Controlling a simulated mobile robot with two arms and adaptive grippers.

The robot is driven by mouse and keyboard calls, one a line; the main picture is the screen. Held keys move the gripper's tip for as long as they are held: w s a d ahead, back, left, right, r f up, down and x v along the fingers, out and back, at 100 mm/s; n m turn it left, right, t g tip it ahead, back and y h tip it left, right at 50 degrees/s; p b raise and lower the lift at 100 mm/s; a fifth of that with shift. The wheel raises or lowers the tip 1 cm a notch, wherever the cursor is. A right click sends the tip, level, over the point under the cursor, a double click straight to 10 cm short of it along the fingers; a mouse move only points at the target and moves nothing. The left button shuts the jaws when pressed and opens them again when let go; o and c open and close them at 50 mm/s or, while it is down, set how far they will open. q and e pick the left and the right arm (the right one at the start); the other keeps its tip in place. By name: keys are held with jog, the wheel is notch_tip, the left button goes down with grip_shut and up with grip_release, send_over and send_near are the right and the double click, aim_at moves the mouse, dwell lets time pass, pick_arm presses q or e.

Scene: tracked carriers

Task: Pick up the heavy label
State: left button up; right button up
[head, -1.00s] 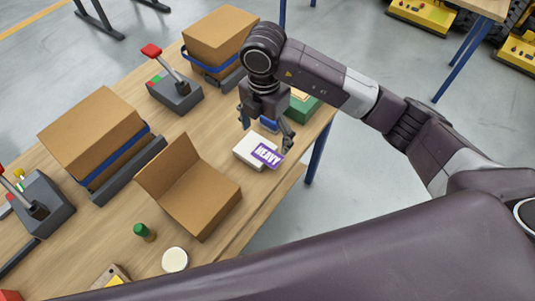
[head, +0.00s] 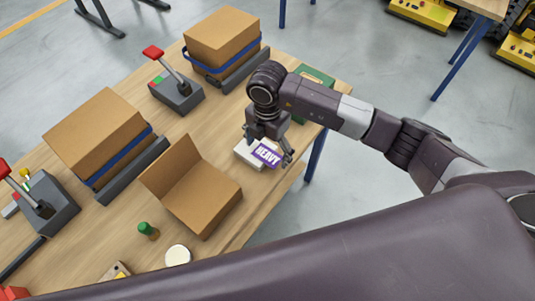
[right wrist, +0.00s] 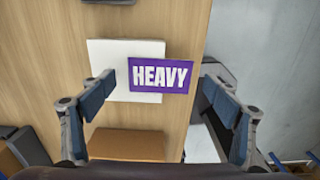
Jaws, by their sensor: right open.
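The heavy label (head: 267,155) is a purple rectangle with white HEAVY lettering. It lies on a white block (head: 244,152) near the table's right edge, its right part reaching past the block. In the right wrist view the label (right wrist: 160,75) overlaps the right side of the white block (right wrist: 125,55). My right gripper (head: 267,150) is directly above the label, fingers pointing down. In the right wrist view its open fingers (right wrist: 158,90) stand left and right of the label, with nothing between them held. My left gripper is not in view.
An open cardboard box (head: 195,195) stands left of the label. A green case (head: 312,85) lies behind the arm. Strapped boxes (head: 98,135) and red-knobbed levers (head: 176,90) stand further left. A green-capped bottle (head: 148,230) and a white disc (head: 178,255) are near the front.

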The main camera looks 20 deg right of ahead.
jog(key=shift+f, duration=0.25)
dwell(0.3)
jog(key=c, duration=0.9)
